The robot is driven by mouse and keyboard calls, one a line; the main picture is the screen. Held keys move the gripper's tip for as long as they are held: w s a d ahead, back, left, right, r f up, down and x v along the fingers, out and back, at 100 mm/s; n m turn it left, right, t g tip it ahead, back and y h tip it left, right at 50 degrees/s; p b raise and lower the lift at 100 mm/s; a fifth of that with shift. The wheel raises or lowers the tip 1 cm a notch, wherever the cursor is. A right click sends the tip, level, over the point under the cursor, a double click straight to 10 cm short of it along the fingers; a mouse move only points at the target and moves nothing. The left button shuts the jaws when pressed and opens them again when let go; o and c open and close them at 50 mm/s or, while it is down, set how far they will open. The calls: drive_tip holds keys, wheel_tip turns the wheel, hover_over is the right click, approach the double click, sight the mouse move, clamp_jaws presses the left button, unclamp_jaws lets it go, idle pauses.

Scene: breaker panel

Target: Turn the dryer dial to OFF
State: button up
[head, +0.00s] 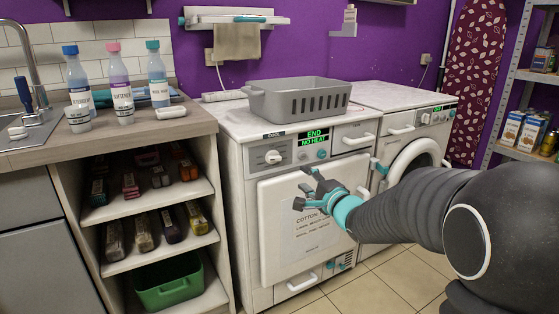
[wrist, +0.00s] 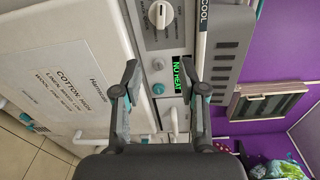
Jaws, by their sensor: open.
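The left machine (head: 295,225) is the dryer, with a door label that reads "COTTON". Its round white dial (head: 273,157) sits left of the green display (head: 314,137), which reads "END" and "NO HEAT". The dial also shows at the top of the wrist view (wrist: 160,14); its setting is too small to read. A small teal knob (wrist: 158,88) lies between my fingers in the wrist view. My gripper (head: 305,187) is open and empty, in front of the dryer door, below and right of the dial in the head view.
A grey basket (head: 297,97) stands on the dryer, near the "COOL" label. A second machine (head: 412,125) stands to the right. A counter with bottles (head: 120,90) and open shelves is on the left. Tiled floor (head: 385,275) lies in front.

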sight(276, 160)
drive_tip(key=shift+y, duration=0.5)
drive_tip(key=x, duration=1.4)
drive_tip(key=shift+a+f+p, duration=0.1)
drive_tip(key=shift+a+p, duration=0.3)
drive_tip(key=shift+a, duration=0.1)
clamp_jaws()
